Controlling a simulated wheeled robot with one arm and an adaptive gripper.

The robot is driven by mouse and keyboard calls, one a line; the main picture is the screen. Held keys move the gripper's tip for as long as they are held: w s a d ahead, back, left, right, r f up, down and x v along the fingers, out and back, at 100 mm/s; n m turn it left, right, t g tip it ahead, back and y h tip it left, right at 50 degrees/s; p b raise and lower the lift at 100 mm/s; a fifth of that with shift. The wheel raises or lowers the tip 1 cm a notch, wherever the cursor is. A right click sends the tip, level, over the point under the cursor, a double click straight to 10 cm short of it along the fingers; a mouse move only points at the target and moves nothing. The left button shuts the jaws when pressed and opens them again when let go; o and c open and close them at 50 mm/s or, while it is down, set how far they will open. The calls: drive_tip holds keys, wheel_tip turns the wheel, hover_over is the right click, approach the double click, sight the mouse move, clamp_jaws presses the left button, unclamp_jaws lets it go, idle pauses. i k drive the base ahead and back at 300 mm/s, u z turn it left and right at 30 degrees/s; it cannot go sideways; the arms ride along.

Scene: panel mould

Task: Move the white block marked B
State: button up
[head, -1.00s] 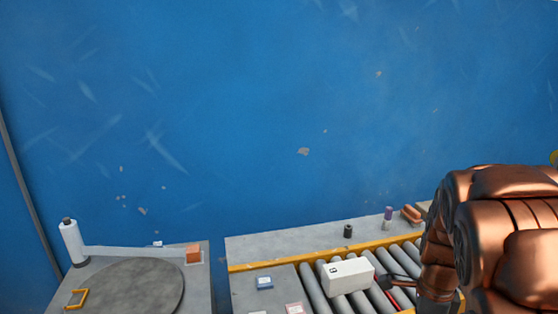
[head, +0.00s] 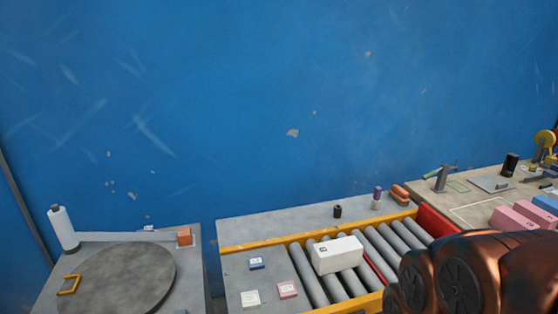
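The white block (head: 337,254) lies on the grey rollers of the conveyor, left of its middle. My arm fills the lower right corner in dark copper links. My gripper is not in view; the arm's end lies outside the picture or behind its own links. Nothing is seen touching the block.
Small blue (head: 257,263), white (head: 250,299) and pink (head: 288,289) tiles lie on the grey plate left of the rollers. A round turntable (head: 115,280) stands at left. Pink blocks (head: 528,214) and tools lie on the right bench. Yellow rails edge the conveyor.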

sight(329, 257)
drive_tip(key=k, duration=0.2)
drive_tip(key=u, duration=1)
drive_tip(key=i, duration=0.9)
drive_tip(key=u, duration=0.05)
